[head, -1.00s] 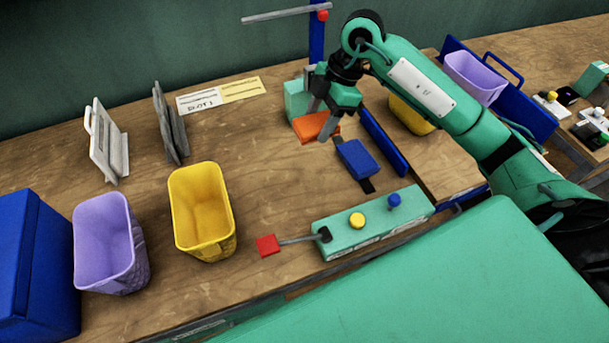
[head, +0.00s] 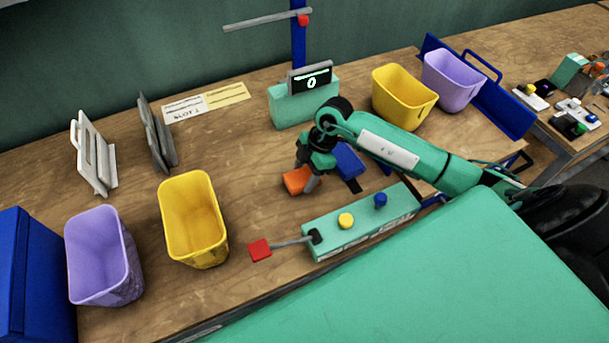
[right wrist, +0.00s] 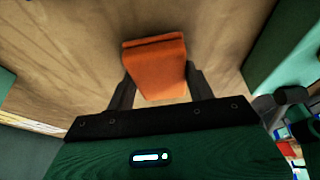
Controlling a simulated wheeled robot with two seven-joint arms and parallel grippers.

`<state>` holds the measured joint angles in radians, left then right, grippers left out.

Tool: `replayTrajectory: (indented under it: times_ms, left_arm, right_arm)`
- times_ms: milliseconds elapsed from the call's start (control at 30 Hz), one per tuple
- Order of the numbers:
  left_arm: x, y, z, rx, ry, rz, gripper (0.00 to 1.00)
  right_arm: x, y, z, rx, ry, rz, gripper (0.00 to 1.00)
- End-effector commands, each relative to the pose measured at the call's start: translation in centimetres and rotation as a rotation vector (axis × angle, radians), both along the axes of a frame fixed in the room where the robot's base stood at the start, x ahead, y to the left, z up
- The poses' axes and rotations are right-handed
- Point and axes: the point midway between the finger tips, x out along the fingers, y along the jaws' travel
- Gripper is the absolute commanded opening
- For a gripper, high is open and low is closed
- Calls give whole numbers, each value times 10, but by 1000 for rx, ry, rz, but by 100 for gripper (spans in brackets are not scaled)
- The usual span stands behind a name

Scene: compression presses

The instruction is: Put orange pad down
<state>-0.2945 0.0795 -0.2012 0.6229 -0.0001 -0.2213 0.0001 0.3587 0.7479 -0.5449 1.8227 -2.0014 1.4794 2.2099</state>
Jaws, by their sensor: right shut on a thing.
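The orange pad (head: 297,180) is between the fingers of my right gripper (head: 306,180), left of the blue pad and behind the green control box. In the right wrist view the orange pad (right wrist: 156,68) sits between the two dark fingers of the gripper (right wrist: 160,88), which is shut on it. The pad is low over the wooden table (head: 258,205); I cannot tell whether it touches the wood. My left gripper is not in view.
A blue pad (head: 347,160) is beside the gripper. A green control box (head: 360,218) with a red-ended lever (head: 260,250) lies in front. Yellow (head: 195,220) and purple (head: 103,255) bins stand left. A green display unit (head: 304,100) is behind. Bare wood lies left of the pad.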

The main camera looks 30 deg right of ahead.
Motion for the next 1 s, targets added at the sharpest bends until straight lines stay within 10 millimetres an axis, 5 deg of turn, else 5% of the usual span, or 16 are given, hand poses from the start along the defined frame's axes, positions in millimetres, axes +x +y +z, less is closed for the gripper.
replayTrajectory:
  times_ms: [467,500,600,1000]
  left_arm:
    - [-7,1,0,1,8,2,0]
    - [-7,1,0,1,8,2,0]
    - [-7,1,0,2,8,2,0]
    - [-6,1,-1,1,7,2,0]
  right_arm:
    - [0,0,-18,0,0,1,29]
    - [0,0,-17,0,-1,1,59]
    - [0,0,-17,0,-1,1,75]
    - [1,-3,-7,-1,-4,0,75]
